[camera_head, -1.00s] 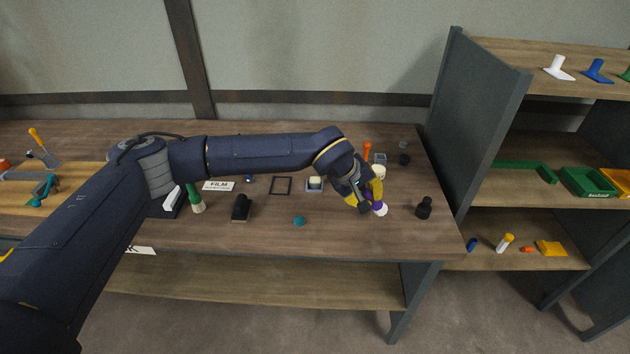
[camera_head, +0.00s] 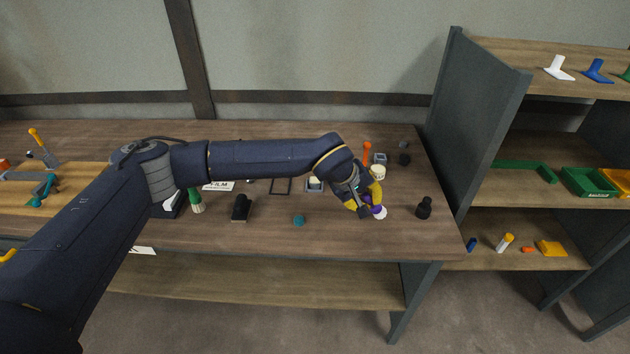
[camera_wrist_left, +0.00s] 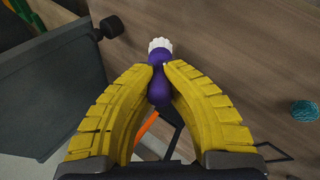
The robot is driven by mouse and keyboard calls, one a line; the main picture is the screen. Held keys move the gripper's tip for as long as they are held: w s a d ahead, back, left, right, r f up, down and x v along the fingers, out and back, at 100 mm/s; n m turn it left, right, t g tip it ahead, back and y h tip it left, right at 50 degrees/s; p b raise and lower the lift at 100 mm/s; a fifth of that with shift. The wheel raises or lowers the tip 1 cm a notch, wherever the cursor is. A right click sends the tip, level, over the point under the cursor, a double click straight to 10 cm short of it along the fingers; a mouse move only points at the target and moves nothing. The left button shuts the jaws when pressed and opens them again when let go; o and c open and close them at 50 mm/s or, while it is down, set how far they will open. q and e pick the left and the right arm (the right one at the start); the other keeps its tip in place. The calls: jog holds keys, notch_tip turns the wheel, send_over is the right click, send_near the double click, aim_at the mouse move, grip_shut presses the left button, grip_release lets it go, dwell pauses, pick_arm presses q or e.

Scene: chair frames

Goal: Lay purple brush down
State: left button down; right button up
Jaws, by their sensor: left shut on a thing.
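The purple brush has a purple handle and white bristles. In the left wrist view the purple brush (camera_wrist_left: 158,84) is between the yellow fingers of my left gripper (camera_wrist_left: 160,75), with its white bristle end beyond the fingertips. In the head view the bristles of the purple brush (camera_head: 380,212) show just below my left gripper (camera_head: 370,200), over the right part of the wooden table (camera_head: 330,235). My left gripper is shut on the handle. The fingers and wrist hide much of the brush, and I cannot tell whether its bristles touch the table. My right gripper is not in view.
A black object (camera_head: 424,208) stands to the right of the gripper near the table's right edge. An orange-handled item (camera_head: 367,150) and a cream round object (camera_head: 378,172) are close behind. A teal ball (camera_head: 299,221) lies to the left; bare tabletop lies between.

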pick_arm(q)
jog(key=shift+f, duration=1.05)
jog(key=c, duration=1.5)
grip_release()
jog(key=shift+o, duration=0.2)
notch_tip(320, 180, up, 15)
jog(key=w+a, duration=1.6)
jog(key=a, duration=0.3)
jog(key=shift+w, duration=0.1)
jog(key=shift+d, duration=0.1)
